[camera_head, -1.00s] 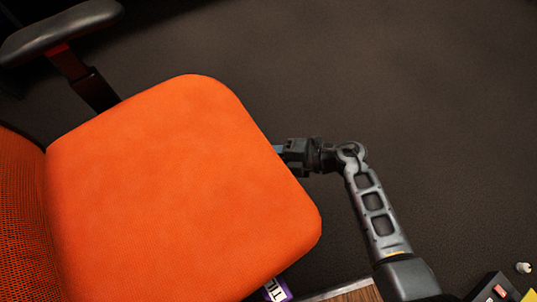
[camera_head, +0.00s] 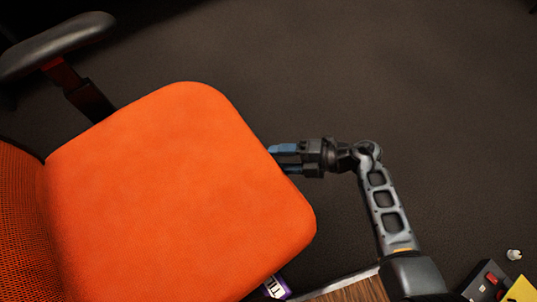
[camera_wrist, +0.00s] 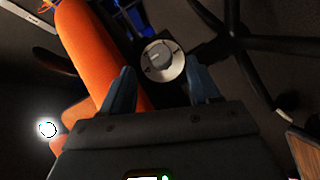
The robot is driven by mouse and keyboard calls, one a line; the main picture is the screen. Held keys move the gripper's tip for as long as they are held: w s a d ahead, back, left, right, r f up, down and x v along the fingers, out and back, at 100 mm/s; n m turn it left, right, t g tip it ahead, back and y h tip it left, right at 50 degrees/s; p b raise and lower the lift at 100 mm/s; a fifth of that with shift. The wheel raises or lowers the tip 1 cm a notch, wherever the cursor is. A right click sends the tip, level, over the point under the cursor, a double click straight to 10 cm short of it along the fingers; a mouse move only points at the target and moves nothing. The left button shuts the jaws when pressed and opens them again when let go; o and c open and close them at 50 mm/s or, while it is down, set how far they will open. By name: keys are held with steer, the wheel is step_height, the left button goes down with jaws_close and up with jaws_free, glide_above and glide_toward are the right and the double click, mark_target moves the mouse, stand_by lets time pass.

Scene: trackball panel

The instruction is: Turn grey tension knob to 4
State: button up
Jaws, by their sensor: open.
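The grey tension knob (camera_wrist: 163,61) shows in the wrist view as a round dial with a pale rim and a raised centre grip, on a dark housing under the chair. Its numbers are too small to read. My gripper (camera_wrist: 160,70) is open, its two blue fingers on either side of the knob in the picture. The knob appears beyond the fingertips, with no visible contact. In the head view my gripper (camera_head: 274,158) is at the right edge of the orange seat (camera_head: 170,190), and the knob is hidden.
The seat underside edge (camera_wrist: 88,45) is close on the left in the wrist view. Dark chair base legs (camera_wrist: 265,45) spread at the right. A black armrest (camera_head: 55,45) is at upper left in the head view. Dark floor (camera_head: 420,80) is open to the right.

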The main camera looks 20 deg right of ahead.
steer(key=v, duration=0.2)
steer(key=shift+s+d, duration=0.1)
steer(key=shift+d, duration=0.15)
steer(key=shift+r, duration=0.1)
